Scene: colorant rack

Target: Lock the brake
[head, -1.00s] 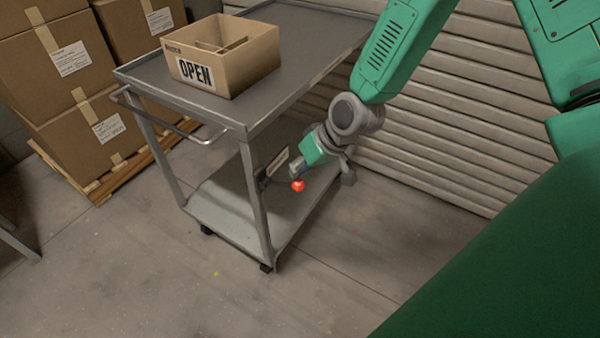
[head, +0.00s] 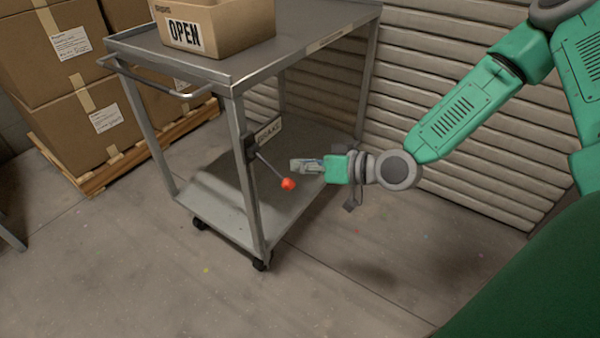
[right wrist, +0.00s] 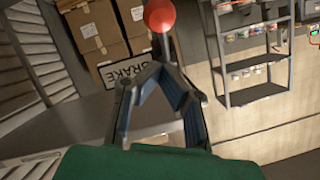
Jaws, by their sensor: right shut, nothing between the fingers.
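The brake lever is a thin dark rod (head: 270,168) with a red ball knob (head: 288,184). It slants down and to the right from a dark mount on the cart's near leg, beside a "BRAKE" label (head: 269,132). My right gripper (head: 295,165) is shut and empty, just above and right of the knob in the head view, seemingly apart from it. In the right wrist view the knob (right wrist: 159,15) shows beyond the closed fingertips (right wrist: 155,68), with the "BRAKE" label (right wrist: 124,69) to its left. My left gripper is not in view.
The grey two-shelf cart (head: 215,198) stands on casters and carries an open cardboard box (head: 222,28) marked "OPEN". Stacked cartons (head: 55,85) on a pallet stand at the left. A ribbed shutter (head: 455,120) is behind my arm. The floor in front is clear.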

